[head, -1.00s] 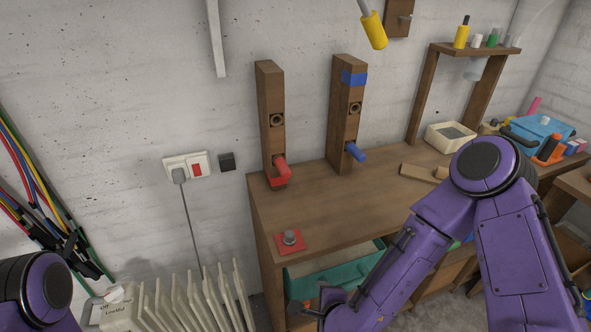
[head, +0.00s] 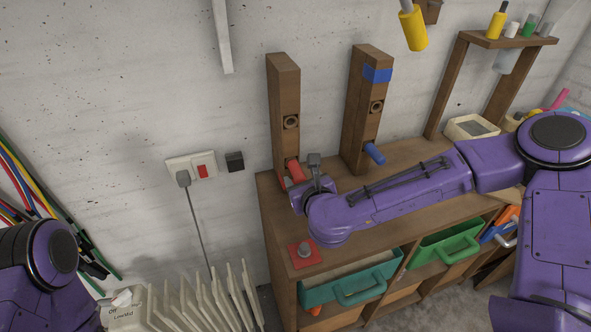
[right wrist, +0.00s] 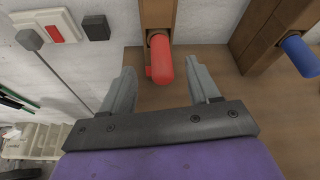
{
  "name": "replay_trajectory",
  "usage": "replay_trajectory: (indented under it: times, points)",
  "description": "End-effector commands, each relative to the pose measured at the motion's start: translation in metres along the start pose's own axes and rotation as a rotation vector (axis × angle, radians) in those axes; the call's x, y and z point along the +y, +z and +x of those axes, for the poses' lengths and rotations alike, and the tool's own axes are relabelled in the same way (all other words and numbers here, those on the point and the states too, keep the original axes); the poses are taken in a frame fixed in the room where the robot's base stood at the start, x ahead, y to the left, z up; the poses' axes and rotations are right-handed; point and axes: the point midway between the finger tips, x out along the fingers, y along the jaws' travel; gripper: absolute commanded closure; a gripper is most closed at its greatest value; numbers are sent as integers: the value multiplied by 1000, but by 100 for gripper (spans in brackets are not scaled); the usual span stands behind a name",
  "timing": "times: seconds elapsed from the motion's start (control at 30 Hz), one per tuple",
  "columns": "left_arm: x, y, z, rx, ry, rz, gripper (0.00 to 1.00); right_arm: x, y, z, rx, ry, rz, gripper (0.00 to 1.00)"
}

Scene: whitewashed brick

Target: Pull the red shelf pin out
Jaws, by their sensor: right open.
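The red shelf pin (head: 295,171) sticks out of the lower hole of the left wooden post (head: 285,110), partly hidden behind my right gripper in the head view. In the right wrist view the red pin (right wrist: 161,62) lies ahead, between the lines of the two open fingers, nearer the right one. My right gripper (right wrist: 163,88) is open and empty; neither finger visibly grips the pin. In the head view my right gripper (head: 306,170) is close in front of the post. Only a rounded part of my left arm shows at the lower left; its gripper is out of view.
A blue pin (head: 375,154) sticks out of the right post (head: 362,115), which has blue tape. A red square with a grey knob (head: 304,252) lies on the bench (head: 272,205). A wall socket (head: 190,168) and a white radiator (head: 200,305) are to the left.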

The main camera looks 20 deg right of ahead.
Motion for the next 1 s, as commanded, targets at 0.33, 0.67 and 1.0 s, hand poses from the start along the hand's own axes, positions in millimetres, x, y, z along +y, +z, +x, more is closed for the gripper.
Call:
replay_trajectory:
  times: [0.33, 0.67, 1.0]
  points:
    - [0, -6, -12, 2, 2, -1, 38, 5, 0, 50, 5, 8, -5, 39]
    - [0, -5, -12, 2, 1, 0, 38, 4, -1, 50, 6, 6, -4, 75]
    - [0, -5, -11, 2, 1, 0, 38, 4, 0, 50, 5, 6, -5, 97]
